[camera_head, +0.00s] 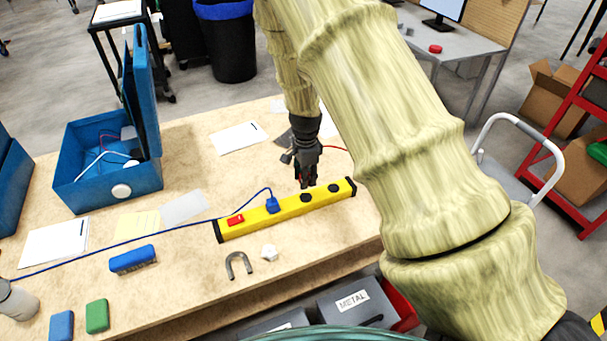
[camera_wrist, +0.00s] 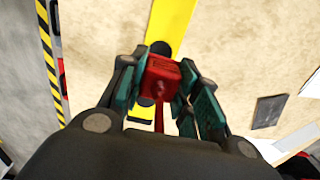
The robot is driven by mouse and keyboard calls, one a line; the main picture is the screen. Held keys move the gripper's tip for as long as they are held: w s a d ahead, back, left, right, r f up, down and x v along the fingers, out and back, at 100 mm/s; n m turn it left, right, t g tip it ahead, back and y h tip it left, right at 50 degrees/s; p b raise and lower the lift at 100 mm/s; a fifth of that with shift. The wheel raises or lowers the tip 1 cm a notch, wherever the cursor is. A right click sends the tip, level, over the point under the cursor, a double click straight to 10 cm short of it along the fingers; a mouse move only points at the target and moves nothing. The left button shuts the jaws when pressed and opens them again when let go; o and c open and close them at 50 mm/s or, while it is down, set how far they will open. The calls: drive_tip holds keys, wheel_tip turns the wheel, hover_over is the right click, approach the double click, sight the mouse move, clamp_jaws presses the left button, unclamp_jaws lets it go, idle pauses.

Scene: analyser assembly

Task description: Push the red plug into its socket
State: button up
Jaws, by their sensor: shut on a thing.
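A yellow power strip (camera_head: 248,224) lies on the wooden table, with a red switch (camera_head: 235,220) near its left end. A blue plug (camera_head: 272,205) sits in it, and two dark sockets show farther right. My gripper (camera_head: 306,184) is above the strip's right half. In the wrist view my gripper (camera_wrist: 160,90) is shut on the red plug (camera_wrist: 161,77), which is over the yellow strip (camera_wrist: 170,25). The plug's underside and the socket beneath it are hidden, so I cannot tell whether it touches. A red cord (camera_head: 335,148) trails right behind my gripper.
A blue cord runs left from the blue plug across the table. A grey magnet (camera_head: 239,264) and a white piece (camera_head: 269,252) lie in front of the strip. An open blue box (camera_head: 108,165) stands at the left.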

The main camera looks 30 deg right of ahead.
sight(305, 197)
drive_tip(key=shift+w+d+f, duration=0.1)
drive_tip(key=shift+d+f, duration=0.1)
drive_tip(key=shift+f, duration=0.05)
drive_tip(key=shift+a+f+b, duration=0.1)
drive_tip(key=shift+f+b, duration=0.35)
drive_tip(key=shift+b, duration=0.05)
drive_tip(key=shift+f+b, duration=1.7)
drive_tip(key=shift+f, duration=0.65)
drive_tip(key=shift+a+r+p, duration=0.1)
drive_tip(key=shift+p, duration=0.65)
drive_tip(key=shift+f, duration=0.6)
idle(0.7)
drive_tip(key=o, duration=1)
drive_tip(key=shift+o, duration=0.2)
drive_tip(key=shift+r, duration=0.1)
wheel_tip(305, 197, up, 12)
drive_tip(key=shift+f, duration=0.15)
